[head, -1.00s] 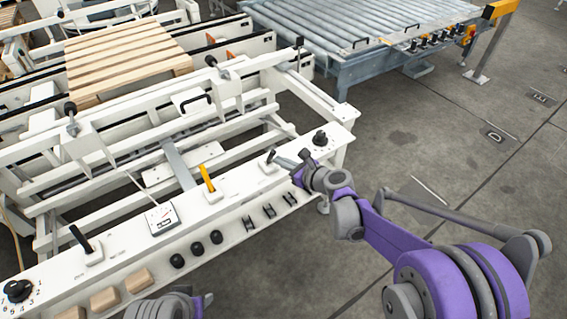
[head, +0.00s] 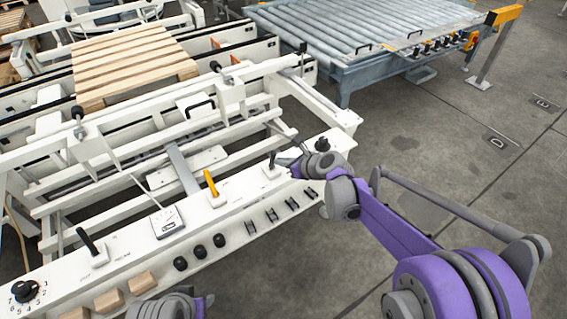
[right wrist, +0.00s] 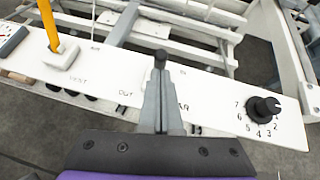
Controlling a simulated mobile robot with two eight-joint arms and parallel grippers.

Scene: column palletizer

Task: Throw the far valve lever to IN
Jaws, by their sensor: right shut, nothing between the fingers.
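The far valve lever (head: 271,163) is a short black handle on a white base, on the far right part of the white console (head: 228,207). My right gripper (head: 286,161) is shut and empty, close beside the lever on its right in the head view. In the right wrist view the lever's black knob (right wrist: 160,58) shows just beyond the shut fingertips (right wrist: 160,85), which hide its lower part. OUT is printed left of the fingers, FAR to their right. I cannot tell whether they touch. The left gripper's fingers do not show.
A yellow lever (head: 211,184) and another black lever (head: 92,247) stand further left on the console. A black dial (right wrist: 264,106) is right of the fingers. White frame rails and a wooden pallet (head: 130,62) lie behind. Floor at right is open.

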